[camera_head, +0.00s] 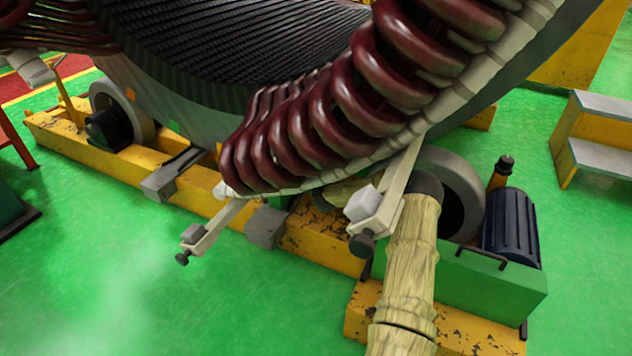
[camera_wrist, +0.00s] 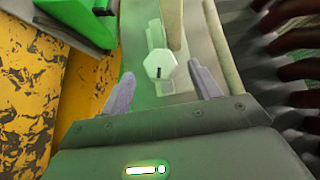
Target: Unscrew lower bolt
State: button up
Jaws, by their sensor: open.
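A pale hexagonal bolt head (camera_wrist: 159,65) with a small dark slot shows in the wrist view, on a light bracket (camera_wrist: 170,30). My gripper (camera_wrist: 161,72) is open, with one finger on each side of the bolt head in the picture. Nothing is held, and I cannot tell whether the fingertips reach around the head. In the head view, two pale brackets, one at left (camera_head: 213,228) and one at right (camera_head: 396,187), stick out below the coils, each with a block and a dark knob. My gripper is hidden there behind the right bracket and coils.
The big stator ring with dark red coils (camera_head: 300,125) overhangs the area. Yellow base beams (camera_head: 75,140), a grey roller (camera_head: 462,190) and a dark blue motor (camera_head: 511,228) stand close by. The green floor (camera_head: 120,290) at front left is clear.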

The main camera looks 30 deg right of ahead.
jog(key=p+v, duration=0.4)
jog(key=v, duration=0.8)
jog(key=shift+s, duration=0.15)
jog(key=shift+a+f, duration=0.1)
